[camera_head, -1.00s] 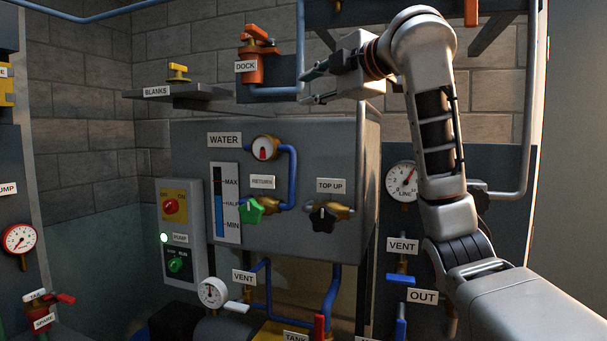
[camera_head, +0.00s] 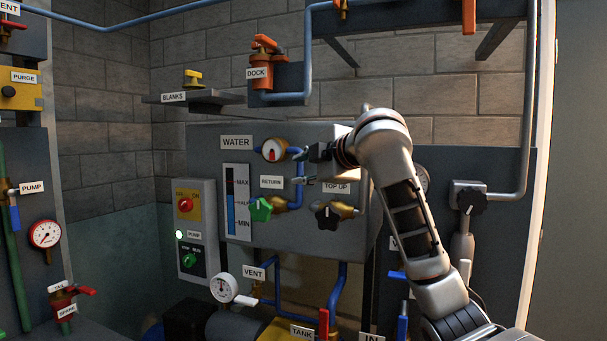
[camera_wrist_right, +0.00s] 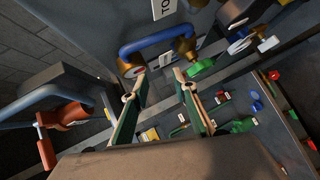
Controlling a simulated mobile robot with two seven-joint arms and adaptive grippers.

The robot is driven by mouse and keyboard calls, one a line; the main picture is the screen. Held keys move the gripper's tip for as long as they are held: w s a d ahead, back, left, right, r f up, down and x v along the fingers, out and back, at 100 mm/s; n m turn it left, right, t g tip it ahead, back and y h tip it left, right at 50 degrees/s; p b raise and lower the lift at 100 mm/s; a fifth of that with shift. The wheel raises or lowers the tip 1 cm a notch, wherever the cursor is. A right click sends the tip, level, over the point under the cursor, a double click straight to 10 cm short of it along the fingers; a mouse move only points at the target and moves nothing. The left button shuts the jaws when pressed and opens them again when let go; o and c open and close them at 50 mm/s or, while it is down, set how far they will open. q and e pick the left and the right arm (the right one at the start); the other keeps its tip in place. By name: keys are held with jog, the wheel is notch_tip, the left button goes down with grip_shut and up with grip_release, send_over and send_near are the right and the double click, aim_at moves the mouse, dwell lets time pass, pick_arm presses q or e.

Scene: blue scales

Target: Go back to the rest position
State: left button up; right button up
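My right gripper (camera_head: 303,167) is in front of the upper right part of the grey water tank, near the blue pipe (camera_head: 298,165) and above the TOP UP valve (camera_head: 327,214). Its two fingers are apart with nothing between them. In the right wrist view the green-sided fingers (camera_wrist_right: 158,82) are also spread and empty, with the blue pipe beyond their tips. The arm comes in from the lower right and bends at a raised wrist. My left gripper is not in view.
The grey tank (camera_head: 215,140) carries a green RETURN valve (camera_head: 261,208) and a level gauge (camera_head: 237,202). An orange dock valve (camera_head: 265,62) and the blanks shelf (camera_head: 215,97) are above. A pump switch box (camera_head: 195,232) is at left. The upper brick wall is mostly clear.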

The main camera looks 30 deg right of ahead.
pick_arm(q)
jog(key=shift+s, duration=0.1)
pick_arm(e)
jog(key=shift+a+f, duration=0.1)
jog(key=shift+f, duration=0.4)
